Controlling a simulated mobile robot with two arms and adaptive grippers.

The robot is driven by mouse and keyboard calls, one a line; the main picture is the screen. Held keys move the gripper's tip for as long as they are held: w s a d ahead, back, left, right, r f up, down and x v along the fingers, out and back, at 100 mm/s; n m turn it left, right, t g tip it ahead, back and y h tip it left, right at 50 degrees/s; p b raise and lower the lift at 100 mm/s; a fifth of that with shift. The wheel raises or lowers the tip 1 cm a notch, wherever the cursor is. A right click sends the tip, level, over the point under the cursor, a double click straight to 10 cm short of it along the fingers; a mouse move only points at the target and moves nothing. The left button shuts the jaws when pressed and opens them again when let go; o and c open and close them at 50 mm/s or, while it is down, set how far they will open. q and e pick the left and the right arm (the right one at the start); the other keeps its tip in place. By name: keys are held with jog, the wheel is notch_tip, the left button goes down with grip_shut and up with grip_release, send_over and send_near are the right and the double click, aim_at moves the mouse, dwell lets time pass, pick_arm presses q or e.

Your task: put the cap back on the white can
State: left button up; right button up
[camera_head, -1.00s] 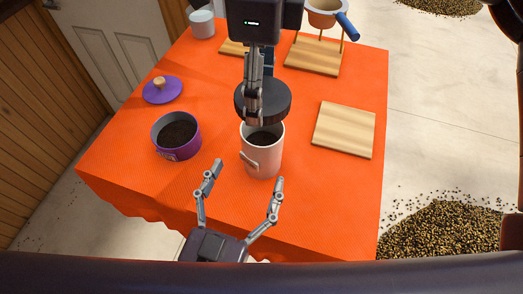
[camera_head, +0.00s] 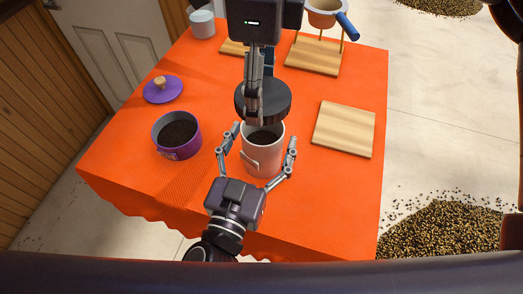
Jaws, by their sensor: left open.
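The white can (camera_head: 263,160) stands upright on the orange-covered table, open at the top, with dark contents inside. My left gripper (camera_head: 263,137) reaches in from the near side, with its open fingers on either side of the can. I cannot tell whether they touch it. My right gripper (camera_head: 254,108) comes down from above, its fingers seen edge-on at the black cap (camera_head: 278,103). It holds the cap over the far side of the can's mouth, apart from the rim. The fingers' grip on the cap is partly hidden.
A purple open can (camera_head: 164,153) stands left of the white can, and its purple lid (camera_head: 153,96) lies behind it. A bare wooden board (camera_head: 345,130) lies at right. A wooden stand (camera_head: 312,57) and a white cup (camera_head: 202,25) are at the back.

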pick_arm(q)
jog(key=shift+c, duration=0.2)
jog(key=c, duration=1.8)
jog(key=shift+o, duration=0.2)
pick_arm(e)
jog(key=shift+f, duration=2.5)
jog(key=shift+f, duration=0.1)
jog(key=shift+f, duration=0.75)
jog(key=shift+f, duration=0.6)
